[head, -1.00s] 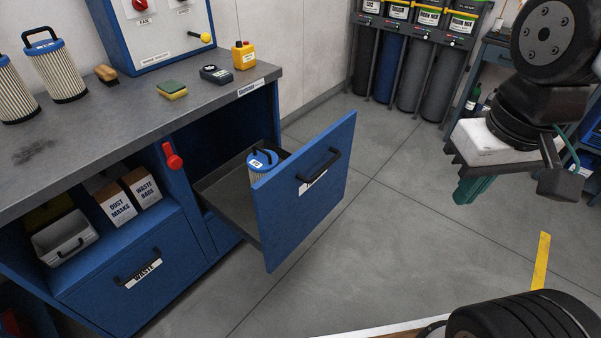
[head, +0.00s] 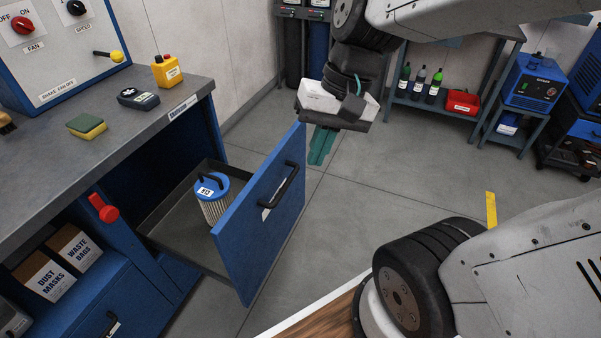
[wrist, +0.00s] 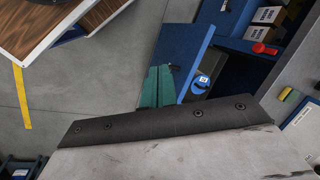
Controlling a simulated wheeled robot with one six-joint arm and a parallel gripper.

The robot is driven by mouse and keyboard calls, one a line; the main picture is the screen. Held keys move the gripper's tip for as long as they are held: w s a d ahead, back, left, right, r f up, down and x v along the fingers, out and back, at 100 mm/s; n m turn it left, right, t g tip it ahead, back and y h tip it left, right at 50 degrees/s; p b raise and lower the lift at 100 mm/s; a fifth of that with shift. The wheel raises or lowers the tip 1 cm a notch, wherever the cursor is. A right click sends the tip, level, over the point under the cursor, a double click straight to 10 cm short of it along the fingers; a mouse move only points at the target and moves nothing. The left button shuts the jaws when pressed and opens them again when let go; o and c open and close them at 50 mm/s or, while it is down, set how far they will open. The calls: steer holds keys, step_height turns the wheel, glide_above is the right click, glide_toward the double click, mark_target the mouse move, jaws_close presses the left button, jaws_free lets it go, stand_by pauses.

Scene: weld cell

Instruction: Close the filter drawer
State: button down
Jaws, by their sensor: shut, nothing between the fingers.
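The filter drawer (head: 262,220) is pulled out of the blue bench, its blue front standing well clear of the cabinet. A black bar handle (head: 283,186) is on the front's outer face. A filter with a blue top (head: 212,196) stands upright inside the drawer. My gripper (head: 320,148) has green fingers and is shut and empty, to the right of the drawer front's far top corner, apart from it in the picture. In the wrist view my gripper (wrist: 158,86) points toward the blue drawer front (wrist: 182,50), with the filter's blue top (wrist: 201,82) behind it.
The bench top (head: 60,165) carries a sponge (head: 87,126), a dark meter (head: 138,97) and a yellow box (head: 166,71). A red latch handle (head: 104,208) sticks out from the bench left of the drawer opening. Open grey floor (head: 400,185) lies to the right.

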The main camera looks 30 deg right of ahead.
steer(key=w+d+f+m+t+y, duration=0.15)
steer(key=w+f+m+y, duration=0.25)
steer(key=w+f+m, duration=0.4)
steer(key=w+d+f+m+t+h, duration=0.1)
steer(key=w+d+f+m+t, duration=0.25)
steer(key=d+f+m, duration=0.55)
steer(key=w+d+f+m+t+h, duration=0.1)
steer(key=w+d+f+m+t, duration=0.1)
steer(key=w+d+f+m, duration=0.55)
glide_toward(295, 179)
steer(key=s+x, duration=0.1)
steer(key=x, duration=0.4)
steer(key=shift+w+a, duration=0.35)
steer(key=shift+w, duration=0.3)
steer(key=shift+w, duration=0.1)
